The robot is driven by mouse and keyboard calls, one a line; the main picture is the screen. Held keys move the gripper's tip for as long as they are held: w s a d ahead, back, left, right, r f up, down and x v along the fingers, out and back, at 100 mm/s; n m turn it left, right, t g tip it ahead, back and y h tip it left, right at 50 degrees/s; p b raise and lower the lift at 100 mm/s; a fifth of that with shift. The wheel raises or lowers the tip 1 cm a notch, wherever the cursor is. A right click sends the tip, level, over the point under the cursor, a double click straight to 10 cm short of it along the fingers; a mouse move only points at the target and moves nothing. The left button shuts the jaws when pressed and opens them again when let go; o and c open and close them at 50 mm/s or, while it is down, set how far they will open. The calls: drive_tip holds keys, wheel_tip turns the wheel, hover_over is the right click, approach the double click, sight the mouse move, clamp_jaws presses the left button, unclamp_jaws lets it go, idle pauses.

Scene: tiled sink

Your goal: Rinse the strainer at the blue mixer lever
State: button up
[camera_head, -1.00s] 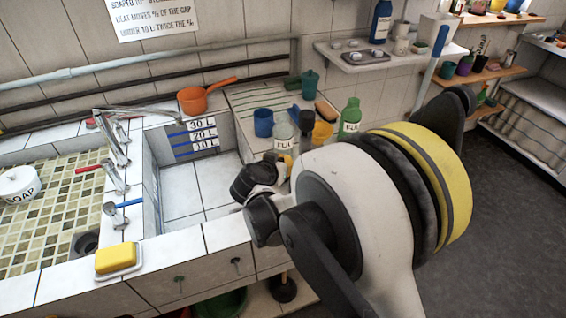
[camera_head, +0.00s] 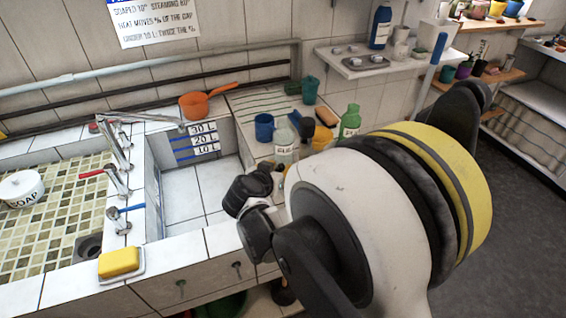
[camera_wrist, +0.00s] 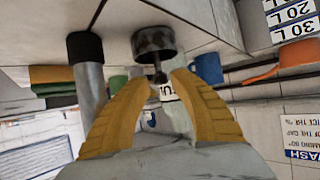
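A dark, mottled metal strainer (camera_wrist: 153,42) with a small knob shows in the wrist view, which is upside down. It stands on a pale surface with its knob towards my gripper. My gripper's (camera_wrist: 161,79) two yellow fingers are open, with the knob between or just beyond their tips; I cannot tell whether they touch it. In the head view my arm hides the strainer and most of the gripper. The blue mixer lever (camera_head: 130,209) is on the tap at the sink's divider, left of my arm.
A clear bottle (camera_head: 285,143), a blue mug (camera_head: 264,126) and a green bottle (camera_head: 350,121) stand beyond my arm. A grey post-like thing (camera_wrist: 88,85) is close beside the fingers. An orange pan (camera_head: 203,101) and yellow soap (camera_head: 118,262) sit on the sink edges. The tiled basin is empty.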

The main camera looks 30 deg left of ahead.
drive_tip(key=p+v, duration=0.2)
drive_tip(key=v, duration=0.6)
drive_tip(key=shift+o, duration=0.8)
